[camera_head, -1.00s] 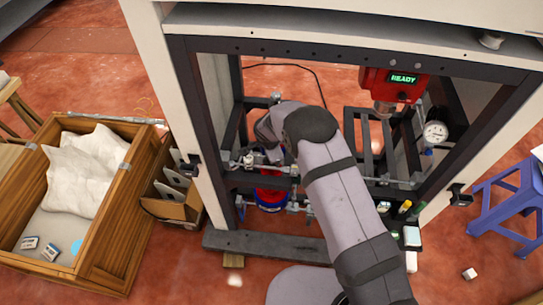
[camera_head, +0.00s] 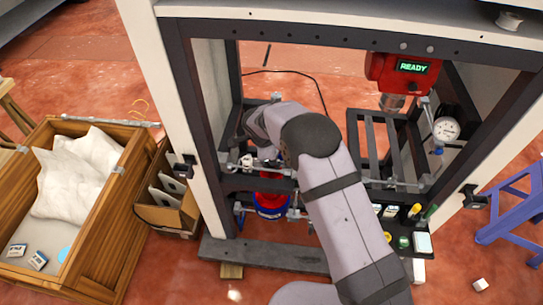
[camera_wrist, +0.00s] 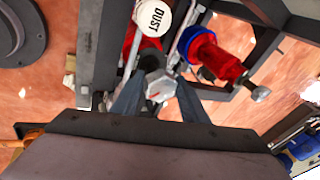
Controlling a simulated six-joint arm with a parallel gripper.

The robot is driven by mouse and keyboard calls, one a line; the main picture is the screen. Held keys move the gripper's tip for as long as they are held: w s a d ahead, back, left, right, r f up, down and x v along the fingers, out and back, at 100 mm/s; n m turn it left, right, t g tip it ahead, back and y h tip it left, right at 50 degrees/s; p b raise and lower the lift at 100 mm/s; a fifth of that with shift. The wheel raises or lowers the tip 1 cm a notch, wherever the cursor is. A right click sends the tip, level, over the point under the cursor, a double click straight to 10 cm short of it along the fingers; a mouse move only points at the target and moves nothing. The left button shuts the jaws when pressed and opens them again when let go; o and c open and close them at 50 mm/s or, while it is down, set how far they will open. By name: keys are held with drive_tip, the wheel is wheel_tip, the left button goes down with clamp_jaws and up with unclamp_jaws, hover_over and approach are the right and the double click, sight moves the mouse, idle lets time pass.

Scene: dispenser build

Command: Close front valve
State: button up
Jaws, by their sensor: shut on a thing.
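In the wrist view, my gripper (camera_wrist: 160,83) has its two dark fingers on either side of a small silver valve handle (camera_wrist: 158,90) with a red mark. The fingers are shut on it; the contact is partly hidden by the fingers. I take this to be the front valve, though its label does not show. In the head view my arm reaches into the dark frame, and its wrist hides the fingertips. Silver pipe fittings (camera_head: 247,161) show along the frame's front bar, just below the wrist.
A red unit (camera_head: 402,75) reading READY and a round gauge (camera_head: 446,129) are at the right. Red and blue parts (camera_head: 271,205) sit below the bar. In the wrist view, a white DUST cap (camera_wrist: 152,18) is close beyond the fingers. A wooden crate (camera_head: 101,245) stands at left.

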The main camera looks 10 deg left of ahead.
drive_tip(key=shift+w+f+m+h+b, duration=0.1)
drive_tip(key=shift+m+h+b, duration=0.2)
drive_tip(key=shift+m+b, duration=0.45)
drive_tip(key=shift+r, duration=0.2)
drive_tip(key=shift+f+m+b, duration=0.3)
drive_tip(key=shift+m+b, duration=0.25)
drive_tip(key=shift+b, duration=0.4)
drive_tip(key=shift+a+m+g+h+b, duration=0.1)
drive_tip(key=shift+m+g+h+b, duration=0.25)
drive_tip(key=shift+m+b, duration=0.2)
drive_tip(key=shift+r+m+h, duration=0.25)
drive_tip(key=shift+r+m, duration=0.05)
drive_tip(key=shift+m, duration=0.45)
drive_tip(key=shift+b, duration=0.3)
